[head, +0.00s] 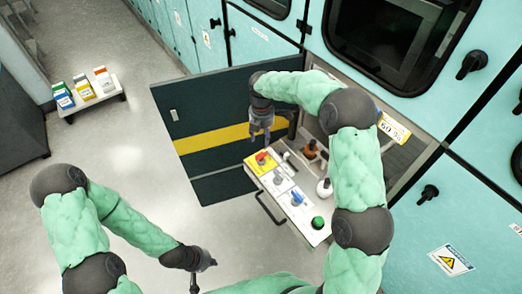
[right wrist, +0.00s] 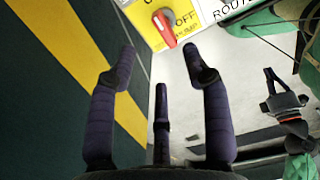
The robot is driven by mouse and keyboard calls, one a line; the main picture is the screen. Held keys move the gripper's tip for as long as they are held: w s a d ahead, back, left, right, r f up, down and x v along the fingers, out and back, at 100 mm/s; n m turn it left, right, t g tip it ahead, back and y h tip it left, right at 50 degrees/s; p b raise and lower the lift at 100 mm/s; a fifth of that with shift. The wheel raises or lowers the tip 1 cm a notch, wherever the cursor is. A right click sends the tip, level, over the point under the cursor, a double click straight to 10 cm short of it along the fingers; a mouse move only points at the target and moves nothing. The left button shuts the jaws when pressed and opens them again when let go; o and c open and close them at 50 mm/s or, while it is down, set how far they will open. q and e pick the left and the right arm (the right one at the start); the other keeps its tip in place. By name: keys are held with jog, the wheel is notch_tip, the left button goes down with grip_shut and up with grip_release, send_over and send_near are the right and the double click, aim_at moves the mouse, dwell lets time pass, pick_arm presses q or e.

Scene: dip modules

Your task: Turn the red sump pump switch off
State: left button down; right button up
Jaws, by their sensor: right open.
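The red sump pump switch (head: 262,158) sits on a yellow plate at the far left end of the white control panel in the head view. In the right wrist view the red switch (right wrist: 165,28) is at the top, its bar pointing down and slightly right, with the printed word OFF beside it on the right. My right gripper (head: 261,138) is open and empty just above the switch, apart from it; its fingers (right wrist: 160,58) show in the right wrist view. My left gripper (head: 204,264) is low, away from the panel; its jaws are too small to read.
The panel drawer also holds a blue switch (head: 297,198) and a green button (head: 318,222). Bottles, one orange-brown (head: 310,149) and one white (head: 324,188), stand behind it. An open dark door (head: 215,110) with a yellow stripe is close by on the left. A floor stand (head: 95,98) holds boxes.

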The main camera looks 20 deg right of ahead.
aim_at(261, 157)
notch_tip(261, 157, down, 10)
jog(key=b, duration=0.3)
jog(key=shift+r, duration=0.25)
grip_shut()
